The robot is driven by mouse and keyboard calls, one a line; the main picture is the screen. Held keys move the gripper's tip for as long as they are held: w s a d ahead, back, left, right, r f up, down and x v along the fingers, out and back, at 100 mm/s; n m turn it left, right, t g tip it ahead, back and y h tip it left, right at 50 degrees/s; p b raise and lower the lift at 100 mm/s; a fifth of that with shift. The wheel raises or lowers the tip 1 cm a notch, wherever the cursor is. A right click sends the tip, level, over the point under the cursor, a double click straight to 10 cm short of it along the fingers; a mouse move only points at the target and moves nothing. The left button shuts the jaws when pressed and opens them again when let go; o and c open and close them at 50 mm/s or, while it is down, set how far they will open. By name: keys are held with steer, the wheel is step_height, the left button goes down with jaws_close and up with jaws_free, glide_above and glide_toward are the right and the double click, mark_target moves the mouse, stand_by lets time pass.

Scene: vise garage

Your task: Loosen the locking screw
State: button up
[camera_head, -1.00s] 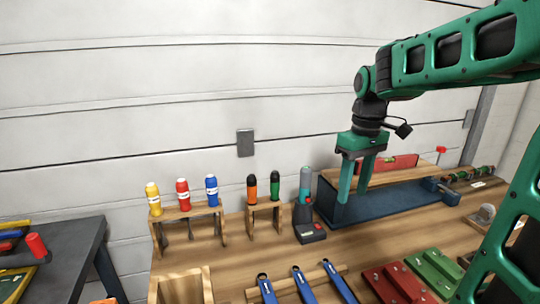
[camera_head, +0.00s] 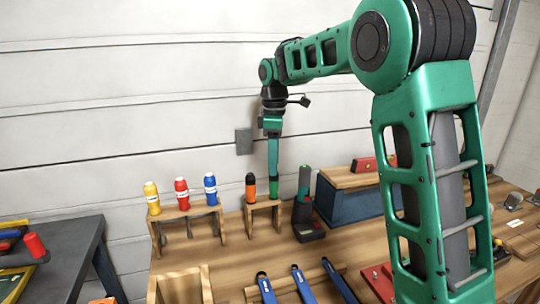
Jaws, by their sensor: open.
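I cannot make out the locking screw in the head view. My gripper (camera_head: 273,165) points straight down over the short wooden rack (camera_head: 264,204). It is open and seen edge-on, so its two fingers overlap. Its tips are at the top of the green-handled screwdriver (camera_head: 274,190); I cannot tell whether they are around it, in front of it or behind it. An orange-handled screwdriver (camera_head: 251,189) with a black top stands beside it in the same rack. The dark cordless driver (camera_head: 307,220) stands close to the right. Part of the blue metal block (camera_head: 345,204) is hidden by my arm.
A longer rack (camera_head: 188,212) holds yellow (camera_head: 152,197), red (camera_head: 182,193) and blue (camera_head: 211,189) bottle-shaped handles. Blue wrenches (camera_head: 302,284) lie in front. A red level (camera_head: 370,164) rests on a wooden board (camera_head: 350,180). A dark side table (camera_head: 75,250) stands left.

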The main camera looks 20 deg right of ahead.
mark_target(274, 182)
step_height(274, 182, down, 8)
stand_by(0.4)
jaws_close()
steer(key=shift+r, duration=0.1)
steer(key=shift+r, duration=6.2)
